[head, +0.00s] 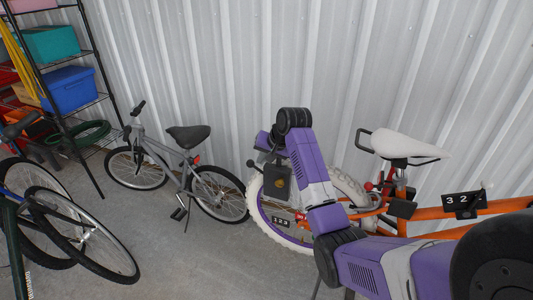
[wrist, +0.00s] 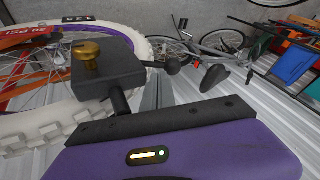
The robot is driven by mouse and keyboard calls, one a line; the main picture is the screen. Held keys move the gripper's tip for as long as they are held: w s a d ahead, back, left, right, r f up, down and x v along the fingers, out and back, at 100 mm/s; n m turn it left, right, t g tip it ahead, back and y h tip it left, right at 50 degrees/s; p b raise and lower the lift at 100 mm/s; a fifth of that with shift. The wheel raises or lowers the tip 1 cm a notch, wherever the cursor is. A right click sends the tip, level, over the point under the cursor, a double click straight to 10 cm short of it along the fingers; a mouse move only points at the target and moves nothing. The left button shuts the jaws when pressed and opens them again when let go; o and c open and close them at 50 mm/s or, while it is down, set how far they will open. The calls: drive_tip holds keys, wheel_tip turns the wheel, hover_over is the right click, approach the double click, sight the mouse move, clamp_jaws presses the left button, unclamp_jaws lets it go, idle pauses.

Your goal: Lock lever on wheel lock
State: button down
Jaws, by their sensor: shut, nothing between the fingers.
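The wheel lock is a dark box with a brass knob; it shows in the wrist view (wrist: 110,76) and the head view (head: 277,184), at the white-tired wheel (head: 259,207) of the orange bike. Its lever, a short dark arm ending in a round black knob (wrist: 172,67), sticks out sideways; the knob also shows left of the box in the head view (head: 250,163). My gripper (wrist: 119,102) is shut and empty, close against the near side of the box. Whether it touches the box or lever is unclear. In the head view my gripper (head: 272,155) is partly hidden by my wrist.
A grey bike (head: 165,160) stands left of the lock, near the corrugated wall (head: 220,60). Another bike (head: 85,235) is at the lower left. Shelves with bins (head: 68,88) stand at the far left. The orange bike's frame (head: 430,213) lies right, behind my arm. Some floor is clear between the bikes.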

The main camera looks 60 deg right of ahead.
sight(251, 162)
drive_tip(key=shift+x, duration=1.1)
drive_tip(key=shift+w+r+p, duration=0.2)
drive_tip(key=shift+p, duration=0.15)
drive_tip(key=shift+w+a+g+p, duration=0.1)
drive_tip(key=shift+w+g+p, duration=0.15)
drive_tip(key=shift+g+p, duration=0.45)
drive_tip(key=shift+w+f+n+g+p, duration=0.1)
drive_tip(key=shift+w+n+g+p, duration=0.25)
drive_tip(key=shift+g+p, duration=0.2)
drive_tip(key=g, duration=0.1)
drive_tip(key=w+f+g, duration=0.1)
drive_tip(key=g, duration=0.1)
drive_tip(key=f+g, duration=0.1)
drive_tip(key=shift+w+g+b, duration=0.25)
drive_tip(key=shift+w+b, duration=0.1)
drive_tip(key=shift+b, duration=0.05)
drive_tip(key=shift+w+f, duration=0.25)
drive_tip(key=shift+f, duration=0.1)
drive_tip(key=shift+s+r, duration=0.2)
drive_tip(key=shift+s, duration=0.05)
drive_tip(key=shift+s+r+p, duration=0.1)
drive_tip(key=shift+s+p, duration=0.4)
drive_tip(key=shift+p, duration=0.5)
